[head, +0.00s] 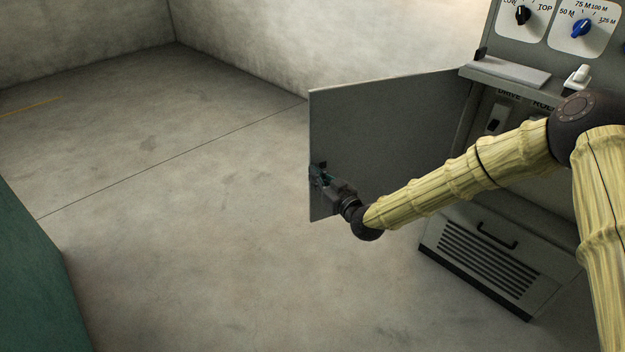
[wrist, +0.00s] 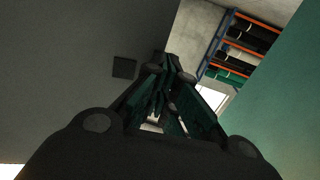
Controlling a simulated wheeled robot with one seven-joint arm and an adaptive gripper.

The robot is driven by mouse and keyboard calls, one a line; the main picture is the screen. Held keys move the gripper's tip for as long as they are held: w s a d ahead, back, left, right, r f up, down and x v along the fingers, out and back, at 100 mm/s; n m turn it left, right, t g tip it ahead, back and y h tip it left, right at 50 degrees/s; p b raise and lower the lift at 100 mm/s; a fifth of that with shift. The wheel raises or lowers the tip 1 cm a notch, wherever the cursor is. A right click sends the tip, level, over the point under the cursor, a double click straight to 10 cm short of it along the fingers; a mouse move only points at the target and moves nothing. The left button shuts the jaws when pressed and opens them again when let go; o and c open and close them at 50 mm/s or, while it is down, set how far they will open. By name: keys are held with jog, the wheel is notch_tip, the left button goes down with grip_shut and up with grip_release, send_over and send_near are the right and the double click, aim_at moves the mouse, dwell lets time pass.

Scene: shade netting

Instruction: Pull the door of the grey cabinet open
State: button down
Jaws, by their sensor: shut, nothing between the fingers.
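The door (head: 390,135) of the grey cabinet (head: 465,115) stands swung wide open, out to the left from its hinge side. My gripper (head: 320,174) is at the door's free edge, on the inner face side, low down. In the wrist view the door (wrist: 70,60) fills the left side, with a small dark square patch on it. My gripper (wrist: 172,75) shows there with its fingers together and nothing between them. Whether the fingertips touch the door's edge I cannot tell. The door's handle is not clearly visible.
The cabinet's panel carries a black knob (head: 522,15) and a blue knob (head: 581,28). A vented drawer front (head: 490,258) with a black handle sits low. A green surface (head: 35,275) stands at the left. A shelf rack (wrist: 238,45) shows behind. The floor left of the door is clear.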

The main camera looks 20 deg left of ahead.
jog(key=s+a+v, duration=0.2)
jog(key=v, duration=1.2)
jog(key=s+d+f+m+g+h, duration=0.2)
jog(key=s+d+f+m+h, duration=0.15)
jog(key=s+d+f, duration=0.6)
jog(key=s+d+f+m+g+h, duration=0.25)
jog(key=s+d+f+h, duration=0.3)
jog(key=d+f, duration=0.65)
jog(key=s+d+f+m+g+h, duration=0.2)
jog(key=s+d+f, duration=0.2)
jog(key=s+d, duration=0.35)
jog(key=s+d+f+m+g+h, duration=0.2)
jog(key=s+d+f, duration=0.35)
jog(key=s, duration=0.25)
jog(key=s+d+r+m+g+h+p, duration=0.1)
jog(key=s+d+r+m+g+h, duration=0.1)
jog(key=s+d, duration=0.55)
notch_tip(320, 180, up, 13)
jog(key=p, duration=1.3)
jog(key=shift+a+r+p, duration=0.15)
jog(key=shift+a+p, duration=0.2)
jog(key=shift+p, duration=0.05)
